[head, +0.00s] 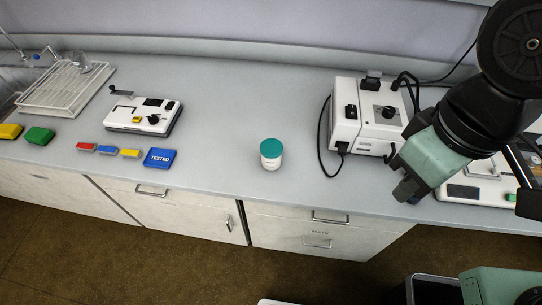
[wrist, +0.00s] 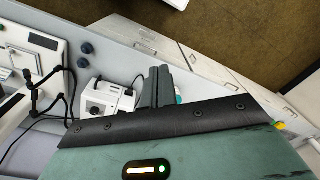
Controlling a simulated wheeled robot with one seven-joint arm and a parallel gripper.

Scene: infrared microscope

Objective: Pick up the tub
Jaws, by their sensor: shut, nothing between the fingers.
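The tub (head: 271,157) is a small white jar with a teal lid, standing upright on the grey bench near its front edge, in the middle of the head view. My gripper (head: 403,193) is well to the right of it, above the bench front, apart from it and empty. In the wrist view my gripper's fingers (wrist: 157,78) are together. A sliver of teal that looks like the tub's lid (wrist: 178,98) shows just right of the fingers; the rest is hidden behind the gripper.
A white instrument box (head: 366,117) with dark cables stands between the tub and my arm, farther back. A blue "TESTED" block (head: 160,158), small coloured blocks and a white device (head: 144,115) lie to the left. A wire rack (head: 62,91) is far left. Bench around the tub is clear.

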